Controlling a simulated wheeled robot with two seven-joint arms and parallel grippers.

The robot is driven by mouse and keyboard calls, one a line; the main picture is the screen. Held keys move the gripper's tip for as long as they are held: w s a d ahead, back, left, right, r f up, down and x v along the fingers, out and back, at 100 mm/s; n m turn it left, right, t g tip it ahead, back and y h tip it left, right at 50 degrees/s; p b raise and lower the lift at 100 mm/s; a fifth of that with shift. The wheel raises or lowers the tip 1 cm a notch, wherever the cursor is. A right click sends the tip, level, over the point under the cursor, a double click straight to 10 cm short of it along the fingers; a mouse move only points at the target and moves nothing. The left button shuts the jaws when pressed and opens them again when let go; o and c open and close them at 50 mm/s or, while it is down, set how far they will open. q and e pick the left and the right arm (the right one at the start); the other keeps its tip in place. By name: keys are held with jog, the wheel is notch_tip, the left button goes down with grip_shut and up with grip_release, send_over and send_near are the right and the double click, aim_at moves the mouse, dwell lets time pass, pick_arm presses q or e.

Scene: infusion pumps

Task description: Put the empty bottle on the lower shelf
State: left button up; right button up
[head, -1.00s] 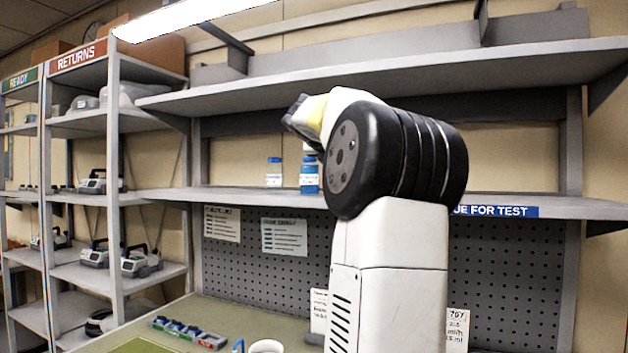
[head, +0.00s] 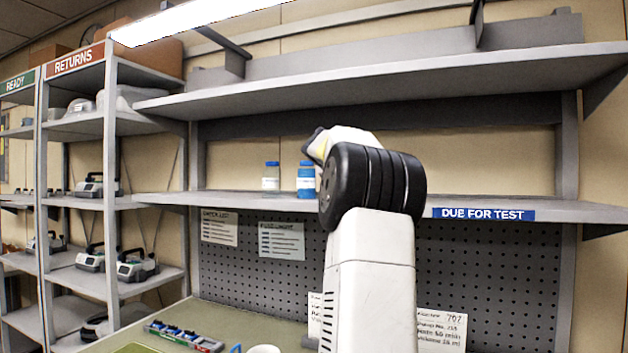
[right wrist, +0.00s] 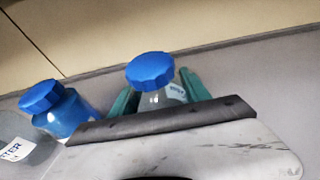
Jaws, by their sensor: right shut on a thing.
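In the right wrist view a clear bottle with a blue cap (right wrist: 150,71) sits between the green fingers of my right gripper (right wrist: 160,96), which is shut on it. It looks empty, but the dark gripper edge hides its lower part. In the head view my right arm hides the gripper and nearly all of this bottle. The lower shelf (head: 465,202) carries the "DUE FOR TEST" label. I cannot tell whether the held bottle touches the shelf. My left gripper is not in view.
A blue-filled bottle (head: 306,180) stands on the lower shelf just left of the held bottle; it also shows in the right wrist view (right wrist: 72,112). A paler bottle (head: 271,177) stands further left. The upper shelf (head: 400,82) hangs above. Shelf to the right is clear.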

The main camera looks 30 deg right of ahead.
jog(key=shift+f, duration=0.15)
jog(key=o, duration=1.5)
jog(key=shift+c, duration=0.2)
jog(key=shift+r, duration=0.2)
jog(key=v, duration=1.2)
jog(key=shift+a+f, duration=0.1)
